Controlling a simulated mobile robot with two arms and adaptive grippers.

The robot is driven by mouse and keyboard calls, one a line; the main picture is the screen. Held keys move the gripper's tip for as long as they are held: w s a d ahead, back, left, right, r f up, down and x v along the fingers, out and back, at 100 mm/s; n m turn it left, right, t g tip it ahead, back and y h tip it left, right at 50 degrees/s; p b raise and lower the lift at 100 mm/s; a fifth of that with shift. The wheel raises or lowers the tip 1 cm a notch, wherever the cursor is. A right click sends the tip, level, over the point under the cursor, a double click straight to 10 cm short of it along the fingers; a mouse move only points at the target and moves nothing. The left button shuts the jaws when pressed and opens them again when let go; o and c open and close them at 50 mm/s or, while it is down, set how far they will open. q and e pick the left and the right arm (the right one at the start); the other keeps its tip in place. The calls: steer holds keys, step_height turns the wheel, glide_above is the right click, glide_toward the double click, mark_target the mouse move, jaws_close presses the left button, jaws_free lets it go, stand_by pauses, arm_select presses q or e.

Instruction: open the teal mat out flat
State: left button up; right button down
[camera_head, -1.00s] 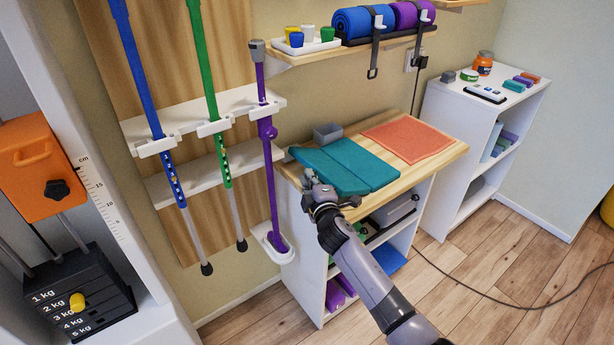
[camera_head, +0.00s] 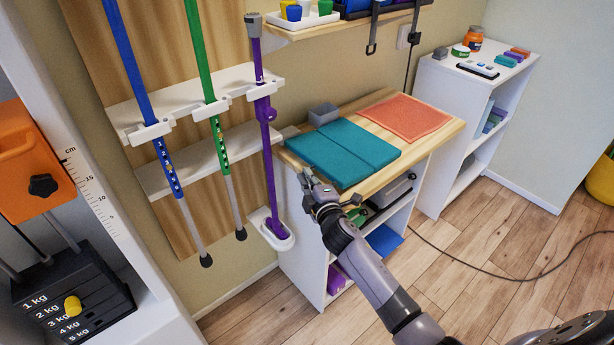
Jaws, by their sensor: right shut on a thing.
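The teal mat (camera_head: 352,148) lies on the wooden top of a white shelf unit. It shows two panels side by side with a crease between them, and both look level. My right gripper (camera_head: 309,180) is at the mat's front left edge, by the near edge of the wooden top. It is shut on the teal mat's edge; the fingertips are small and the exact grip is hard to see. My left gripper is not in view.
A coral cloth (camera_head: 408,116) lies right of the mat, and a small grey box (camera_head: 323,114) stands behind it. Bare wooden top (camera_head: 376,182) shows in front. A cable (camera_head: 470,270) crosses the floor.

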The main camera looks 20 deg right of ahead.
steer(key=shift+d, duration=0.15)
steer(key=c, duration=1.8)
jaws_free()
steer(key=shift+w+f, duration=0.1)
steer(key=shift+w, duration=0.05)
steer(key=shift+o, duration=0.2)
steer(key=shift+s, duration=0.45)
steer(key=s+r, duration=0.1)
steer(key=s, duration=1)
steer(key=shift+a, duration=0.35)
steer(key=shift+s, duration=0.1)
